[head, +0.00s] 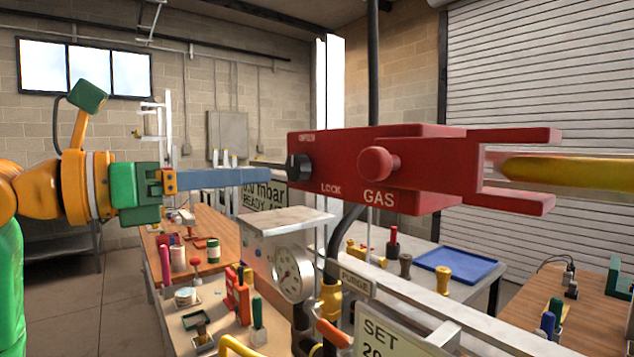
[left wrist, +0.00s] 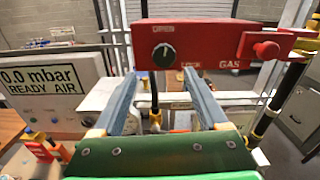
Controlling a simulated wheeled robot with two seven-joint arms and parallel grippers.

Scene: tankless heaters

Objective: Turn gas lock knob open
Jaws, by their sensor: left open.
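The red gas lock box (head: 340,160) hangs in front of me, marked LOCK and GAS. Its black knob (head: 299,167) sits on the face toward my left gripper. In the left wrist view the knob (left wrist: 163,55) is round with a small light mark, below the OPEN label and up left of LOCK. I cannot tell its exact setting. My left gripper (head: 268,170) points at the knob from the left. In the left wrist view its two blue-grey fingers (left wrist: 158,75) are spread wide, with the knob centred beyond the gap. They appear empty and not touching it. My right gripper is not seen.
A red round button (head: 380,164) sticks out of the box's front. A yellow bar (head: 570,171) lies at its forked right end. A pressure gauge (head: 292,274) and the "0.0 mbar" display (left wrist: 42,82) stand near. Benches with tools lie below.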

